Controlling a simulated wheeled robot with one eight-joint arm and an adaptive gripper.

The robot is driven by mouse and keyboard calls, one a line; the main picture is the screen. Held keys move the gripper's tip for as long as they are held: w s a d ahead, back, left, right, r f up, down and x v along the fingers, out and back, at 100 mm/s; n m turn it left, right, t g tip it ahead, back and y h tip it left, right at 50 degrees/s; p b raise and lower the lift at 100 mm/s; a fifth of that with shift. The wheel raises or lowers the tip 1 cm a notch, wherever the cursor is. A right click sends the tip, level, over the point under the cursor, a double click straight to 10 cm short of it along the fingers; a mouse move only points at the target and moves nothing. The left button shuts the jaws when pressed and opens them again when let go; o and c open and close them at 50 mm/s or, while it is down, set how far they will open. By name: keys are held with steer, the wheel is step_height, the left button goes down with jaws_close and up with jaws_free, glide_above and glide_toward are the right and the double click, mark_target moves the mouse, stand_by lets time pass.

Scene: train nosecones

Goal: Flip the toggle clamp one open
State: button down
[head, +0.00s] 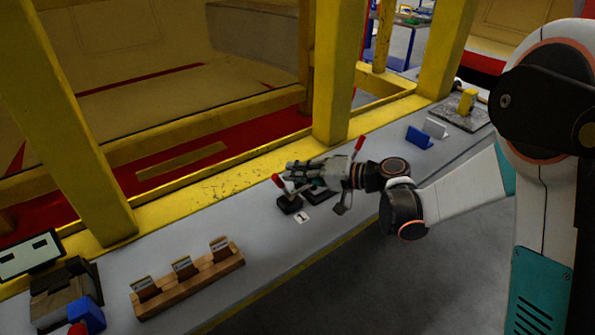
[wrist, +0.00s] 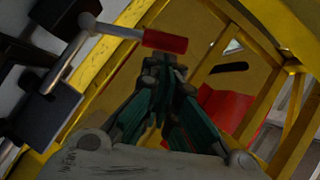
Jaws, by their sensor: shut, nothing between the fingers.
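Toggle clamp one (head: 289,205) is a dark base on the grey bench, with a card marked 1 (head: 302,217) in front of it. A red-tipped handle (head: 278,180) rises from it, leaning left. My gripper (head: 290,170) is shut and empty, just above and behind this clamp, its fingers pointing left. In the wrist view a metal lever with a red grip (wrist: 165,41) lies across the top, close to the shut fingertips (wrist: 166,64). I cannot tell whether they touch. My gripper and wrist hide part of the clamp area.
A second dark clamp base (head: 320,194) sits right beside clamp one. Another red handle (head: 359,143) stands behind my wrist. A yellow post (head: 335,80) rises behind. A wooden card holder (head: 190,283) lies left; a blue holder (head: 419,138) stands right.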

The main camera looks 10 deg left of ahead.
steer(key=shift+s, duration=0.1)
steer(key=shift+s+a+n, duration=0.2)
steer(key=shift+n, duration=0.1)
steer(key=shift+s+a+h, duration=0.15)
steer(key=shift+s+h, duration=0.05)
steer(key=shift+h, duration=0.1)
steer(key=s+a+f+n+t+h, duration=0.1)
steer(key=s+n+h, duration=0.1)
steer(key=s+a+f+n+t+h, duration=0.1)
steer(key=s+a+f+n+t, duration=0.1)
steer(key=s+a+f+n+t+h+b, duration=0.1)
steer(key=a+n+h, duration=0.1)
steer(key=shift+s+f+h, duration=0.25)
steer(key=shift+s+h, duration=0.05)
steer(key=shift+s, duration=0.1)
steer(key=shift+s+a+f, duration=0.15)
steer(key=shift+f, duration=0.2)
stand_by(0.4)
steer(key=shift+r, duration=0.15)
stand_by(0.5)
